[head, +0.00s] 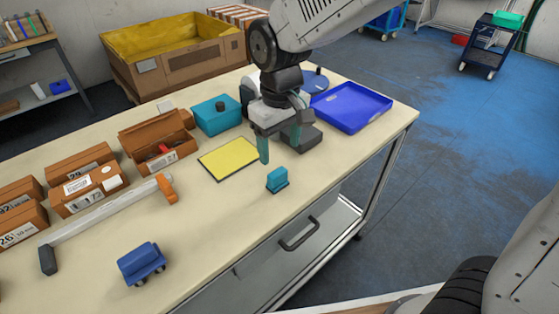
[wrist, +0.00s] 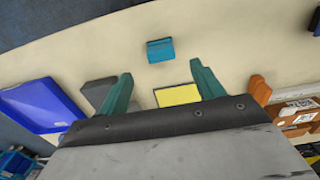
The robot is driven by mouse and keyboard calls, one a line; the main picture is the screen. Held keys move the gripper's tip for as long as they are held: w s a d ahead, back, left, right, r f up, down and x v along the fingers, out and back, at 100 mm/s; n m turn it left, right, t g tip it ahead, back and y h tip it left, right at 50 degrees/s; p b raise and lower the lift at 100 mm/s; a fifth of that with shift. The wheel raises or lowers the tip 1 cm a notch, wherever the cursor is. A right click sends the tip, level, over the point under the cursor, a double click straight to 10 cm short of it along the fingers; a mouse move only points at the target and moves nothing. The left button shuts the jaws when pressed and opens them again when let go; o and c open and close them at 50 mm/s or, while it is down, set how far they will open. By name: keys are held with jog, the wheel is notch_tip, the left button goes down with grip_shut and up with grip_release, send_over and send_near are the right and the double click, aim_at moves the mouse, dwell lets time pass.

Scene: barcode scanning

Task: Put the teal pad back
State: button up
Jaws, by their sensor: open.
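The teal pad (head: 277,181) is a small block with a raised back, standing on the cream table right of the yellow mat. In the wrist view the teal pad (wrist: 160,51) is just beyond the fingertips, roughly centred between them. My gripper (head: 281,152) has teal fingers spread apart and is empty, above the table and behind the pad. In the wrist view my gripper (wrist: 162,70) shows both fingers apart, with nothing between the tips. No contact with the pad shows.
A yellow mat (head: 229,159) with a dark edge lies left of my gripper. A teal box with a dark knob (head: 211,119), an empty blue tray (head: 352,107) and a dark grey block (head: 303,137) stand behind.

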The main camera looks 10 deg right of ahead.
jog(key=shift+r, duration=1.15)
jog(key=s+d+r+m, duration=0.2)
jog(key=s+d+r, duration=0.15)
jog(key=d, duration=0.35)
jog(key=s+d+r+m, duration=0.2)
jog(key=s+d+r, duration=0.1)
jog(key=s+d, duration=0.25)
jog(key=s+d+m+t, duration=0.1)
jog(key=s+d+m, duration=0.1)
jog(key=s+d, duration=0.5)
jog(key=s, duration=0.3)
jog(key=shift+d+f+m, duration=0.15)
jog(key=shift+d+m, duration=0.25)
